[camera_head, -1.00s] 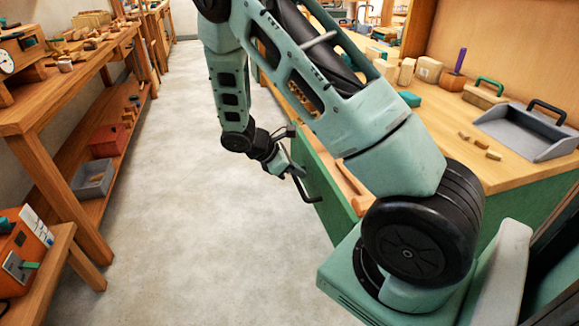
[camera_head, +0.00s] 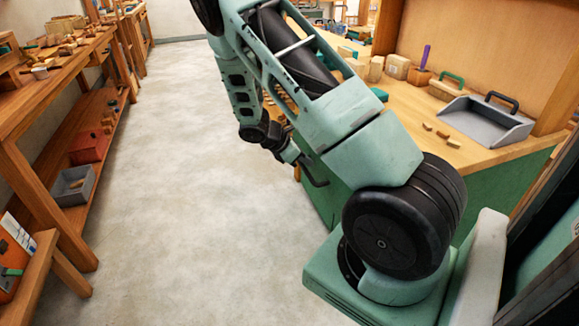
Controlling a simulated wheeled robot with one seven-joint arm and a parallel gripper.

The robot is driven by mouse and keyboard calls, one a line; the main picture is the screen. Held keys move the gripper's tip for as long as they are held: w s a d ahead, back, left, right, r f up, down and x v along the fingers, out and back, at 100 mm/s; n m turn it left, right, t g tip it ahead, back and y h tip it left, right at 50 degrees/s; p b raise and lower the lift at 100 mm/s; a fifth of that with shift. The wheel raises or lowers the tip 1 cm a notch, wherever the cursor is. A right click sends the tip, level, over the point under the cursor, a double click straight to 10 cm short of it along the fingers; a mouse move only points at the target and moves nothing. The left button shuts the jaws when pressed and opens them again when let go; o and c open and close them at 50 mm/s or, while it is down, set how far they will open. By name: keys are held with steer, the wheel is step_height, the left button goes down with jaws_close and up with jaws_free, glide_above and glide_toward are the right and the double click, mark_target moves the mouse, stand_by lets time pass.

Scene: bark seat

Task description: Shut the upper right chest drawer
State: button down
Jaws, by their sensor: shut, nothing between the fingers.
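The green chest (camera_head: 330,200) stands under the wooden worktop on the right. A dark bar handle (camera_head: 318,178) sticks out at its front, at the upper drawer. My arm hides most of that drawer, so I cannot tell how far out it stands. My gripper (camera_head: 296,157) is shut and empty, low at the end of my arm. It is right beside the handle's upper end; I cannot tell whether they touch.
The worktop (camera_head: 480,152) carries a grey dustpan (camera_head: 487,122), small wooden blocks and a green-handled tool (camera_head: 447,86). On the left is a wooden shelf bench (camera_head: 20,150) with a red box (camera_head: 88,146) and a grey bin (camera_head: 72,187). The floor between is clear.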

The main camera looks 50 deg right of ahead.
steer(key=s+d, duration=0.4)
steer(key=d, duration=0.2)
steer(key=s+d, duration=0.4)
steer(key=d, duration=0.3)
steer(key=s+d, duration=0.3)
steer(key=d, duration=0.3)
steer(key=shift+s+d+p, duration=0.2)
steer(key=shift+s+p, duration=0.1)
steer(key=shift+s, duration=0.1)
steer(key=shift+s+d, duration=0.2)
steer(key=shift+d, duration=0.1)
